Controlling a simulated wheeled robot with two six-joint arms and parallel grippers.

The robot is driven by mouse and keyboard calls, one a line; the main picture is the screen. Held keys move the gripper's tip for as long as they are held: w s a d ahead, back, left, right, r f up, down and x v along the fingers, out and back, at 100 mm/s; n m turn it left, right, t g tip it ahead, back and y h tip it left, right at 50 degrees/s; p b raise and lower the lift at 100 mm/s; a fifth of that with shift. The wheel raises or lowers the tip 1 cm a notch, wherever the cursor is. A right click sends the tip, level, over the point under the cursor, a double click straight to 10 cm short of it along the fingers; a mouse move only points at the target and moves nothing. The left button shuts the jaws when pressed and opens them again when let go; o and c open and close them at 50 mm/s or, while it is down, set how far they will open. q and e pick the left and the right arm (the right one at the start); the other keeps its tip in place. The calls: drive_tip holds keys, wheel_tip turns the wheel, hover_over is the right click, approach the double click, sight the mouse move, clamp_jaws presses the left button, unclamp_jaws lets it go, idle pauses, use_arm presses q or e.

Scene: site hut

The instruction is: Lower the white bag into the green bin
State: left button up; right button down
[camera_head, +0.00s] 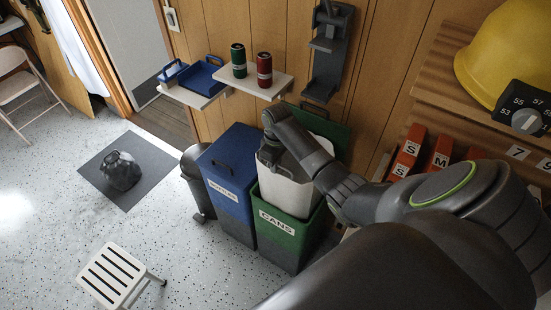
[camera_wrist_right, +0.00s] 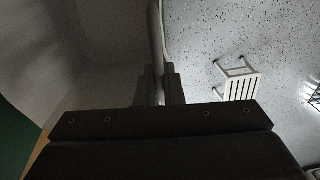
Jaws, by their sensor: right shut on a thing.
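The white bag (camera_head: 283,193) is upright in the mouth of the green bin (camera_head: 283,250), which bears a CANS label. The bag's lower part is hidden behind the bin's front wall, and its upper part stands above the rim. I cannot tell whether it touches the bin floor. My right gripper (camera_head: 270,153) is above the bag, shut at its top. In the right wrist view, the right gripper (camera_wrist_right: 158,88) is closed around a thin pale handle (camera_wrist_right: 155,35), with the shaded bag (camera_wrist_right: 95,65) to the left. The green lid is raised behind. My left gripper is out of view.
A blue lidded bin (camera_head: 228,185) stands close on the left. A shelf above carries a green can (camera_head: 238,60) and a red can (camera_head: 264,70). A white stool (camera_head: 115,274) and a dark bag on a mat (camera_head: 110,195) are on the floor. Wooden shelves (camera_head: 450,95) stand at right.

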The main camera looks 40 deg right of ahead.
drive_tip(key=shift+f, duration=0.1)
drive_tip(key=b, duration=0.4)
hover_over(275, 191)
drive_tip(key=shift+f, duration=3.6)
drive_tip(key=shift+s, duration=0.1)
drive_tip(key=shift+f, duration=0.1)
drive_tip(key=shift+f+b, duration=2.35)
drive_tip(key=shift+f, duration=1.2)
